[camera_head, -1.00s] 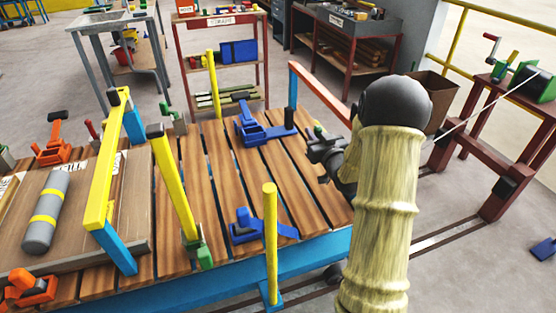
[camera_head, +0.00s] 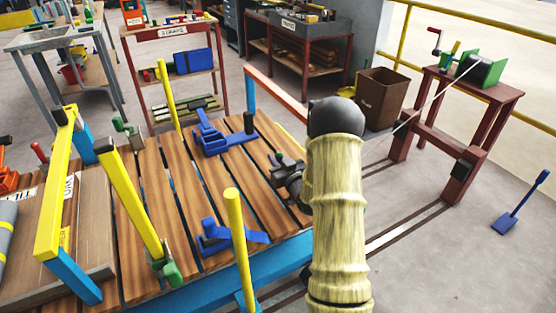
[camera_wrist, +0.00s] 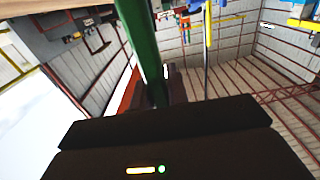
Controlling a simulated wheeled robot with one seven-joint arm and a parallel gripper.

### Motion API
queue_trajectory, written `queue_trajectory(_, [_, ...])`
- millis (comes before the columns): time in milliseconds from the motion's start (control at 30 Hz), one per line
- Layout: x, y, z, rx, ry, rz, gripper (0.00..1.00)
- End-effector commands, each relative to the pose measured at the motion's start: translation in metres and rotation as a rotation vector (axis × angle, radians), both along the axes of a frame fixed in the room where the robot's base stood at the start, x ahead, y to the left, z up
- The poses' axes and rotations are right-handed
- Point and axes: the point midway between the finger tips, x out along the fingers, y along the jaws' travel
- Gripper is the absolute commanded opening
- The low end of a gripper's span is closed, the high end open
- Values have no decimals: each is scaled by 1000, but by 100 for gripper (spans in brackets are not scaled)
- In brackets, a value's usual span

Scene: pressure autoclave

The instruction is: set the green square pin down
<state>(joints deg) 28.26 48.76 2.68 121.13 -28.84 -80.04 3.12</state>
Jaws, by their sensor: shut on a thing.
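The green square pin (camera_wrist: 140,40) shows in the wrist view as a long green bar running up from my gripper (camera_wrist: 155,95). My gripper is shut on it. In the head view my gripper (camera_head: 287,172) is over the right part of the slatted wooden deck (camera_head: 185,185), near its right edge. The gap between my gripper and the deck is unclear.
Two blue clamps, one far (camera_head: 220,138) and one near (camera_head: 225,236), are on the deck. Yellow posts (camera_head: 238,245) rise around it. A red winch stand (camera_head: 455,130) and a brown bin (camera_head: 382,98) stand right of the deck. A blue shovel (camera_head: 515,205) lies on the floor.

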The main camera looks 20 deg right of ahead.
Motion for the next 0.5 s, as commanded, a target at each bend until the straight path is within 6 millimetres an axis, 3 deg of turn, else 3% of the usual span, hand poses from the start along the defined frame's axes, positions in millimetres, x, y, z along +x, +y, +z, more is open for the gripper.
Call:
queue_trajectory(133, [2, 8, 1, 0, -3, 13, 0])
queue_trajectory(333, [1, 4, -3, 0, -2, 7, 0])
queue_trajectory(367, [1, 3, -3, 0, -2, 5, 18])
queue_trajectory(400, [1, 2, -2, 0, -2, 3, 26])
queue_trajectory(467, [0, 0, -2, 0, -1, 0, 38])
queue_trajectory(500, [0, -1, -2, 0, -1, -2, 38])
